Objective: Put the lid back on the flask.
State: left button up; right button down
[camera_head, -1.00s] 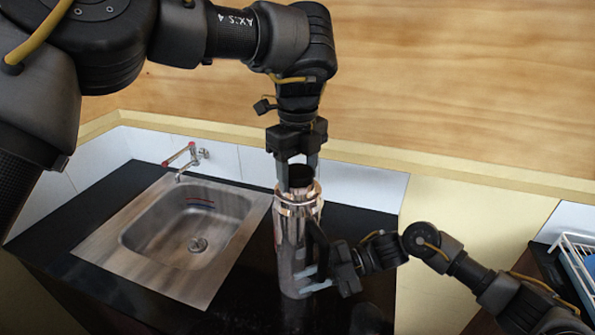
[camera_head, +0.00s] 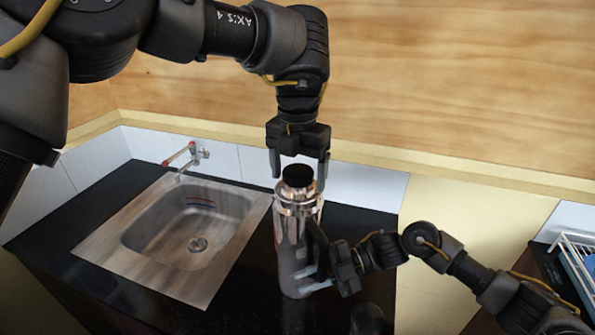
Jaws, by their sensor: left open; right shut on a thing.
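The flask (camera_head: 292,235) is a shiny metal cylinder standing upright on the black counter, right of the sink. The dark lid (camera_head: 298,175) sits at the flask's mouth, upright, with its black top showing. How firmly it is seated I cannot tell. My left gripper (camera_head: 298,170) points down just above and around the lid, its fingers spread apart on either side of it and not holding it. My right gripper (camera_head: 318,277) comes from the right and is shut on the lower part of the flask; its fingertips are partly hidden against the flask.
A steel sink (camera_head: 150,275) with a tap (camera_head: 186,158) lies to the left. A dark round object (camera_head: 367,319) stands at the counter's front, below my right gripper. A white rack (camera_head: 577,262) is at the far right. A wooden wall rises behind.

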pick_arm(q)
notch_tip(320, 180, up, 12)
dwell(0.6)
pick_arm(e)
jog(key=c, duration=1.2)
grip_release()
jog(key=shift+c, duration=0.2)
jog(key=shift+d, duration=0.1)
jog(key=shift+w+d, duration=0.1)
jog(key=shift+d, duration=0.2)
pick_arm(q)
notch_tip(320, 180, down, 5)
jog(key=b, duration=0.4)
jog(key=shift+b, duration=0.4)
jog(key=shift+f, duration=0.1)
pick_arm(e)
jog(key=v, duration=1)
